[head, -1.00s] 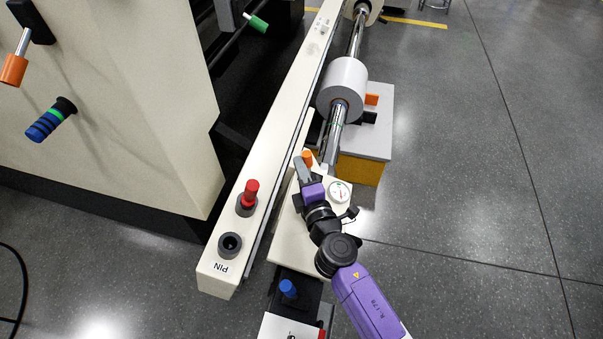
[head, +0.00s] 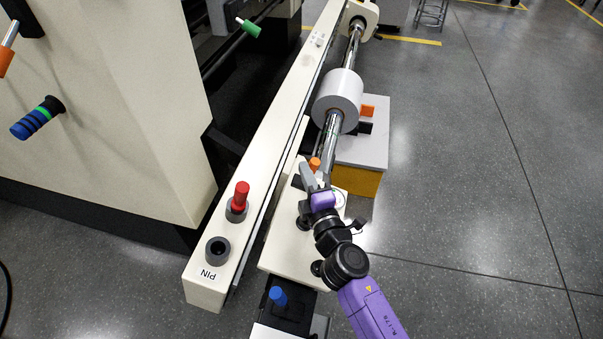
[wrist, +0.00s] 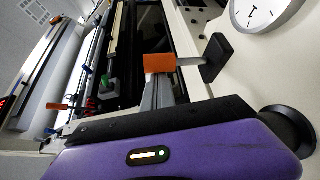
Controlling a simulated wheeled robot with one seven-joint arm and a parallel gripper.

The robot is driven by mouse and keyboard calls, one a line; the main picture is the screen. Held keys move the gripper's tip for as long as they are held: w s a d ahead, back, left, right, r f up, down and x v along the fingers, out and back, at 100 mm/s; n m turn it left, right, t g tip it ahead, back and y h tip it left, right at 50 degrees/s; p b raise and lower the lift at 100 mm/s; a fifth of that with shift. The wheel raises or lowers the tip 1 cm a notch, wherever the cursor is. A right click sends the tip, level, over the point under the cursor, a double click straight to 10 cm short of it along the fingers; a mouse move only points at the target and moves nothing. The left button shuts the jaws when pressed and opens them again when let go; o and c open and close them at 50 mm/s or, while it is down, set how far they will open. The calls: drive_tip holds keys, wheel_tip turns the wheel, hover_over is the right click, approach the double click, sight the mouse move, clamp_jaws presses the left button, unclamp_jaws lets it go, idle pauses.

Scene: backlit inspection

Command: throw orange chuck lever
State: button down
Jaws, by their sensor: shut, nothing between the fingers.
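The orange chuck lever's knob (head: 315,163) shows at the near end of the steel shaft, just beyond my fingertips. In the wrist view the orange knob (wrist: 158,63) sits on a pale stem that runs right to a black pivot (wrist: 216,57) on a cream panel. My gripper (head: 307,173) is shut and empty, its grey fingers close to the knob. In the wrist view my fingers (wrist: 157,92) reach up to just under the knob and partly overlap its lower edge. I cannot tell whether they touch it.
A white roll (head: 338,100) sits on the shaft over a grey-topped stand (head: 367,150). A long cream beam (head: 262,150) with a red pin (head: 241,195) and an empty socket (head: 217,250) runs along the left. A dial gauge (wrist: 262,10) is near the lever. Open floor lies right.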

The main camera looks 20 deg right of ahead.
drive_tip(key=shift+s+d+f, duration=0.3)
drive_tip(key=shift+s+d, duration=0.3)
drive_tip(key=shift+d, duration=0.2)
drive_tip(key=shift+s+d+f+b, duration=0.15)
drive_tip(key=shift+s+d+f, duration=0.15)
drive_tip(key=shift+d, duration=0.15)
drive_tip(key=shift+s+d+f+b, duration=0.15)
drive_tip(key=shift+s+d+f, duration=0.15)
drive_tip(key=shift+d, duration=0.1)
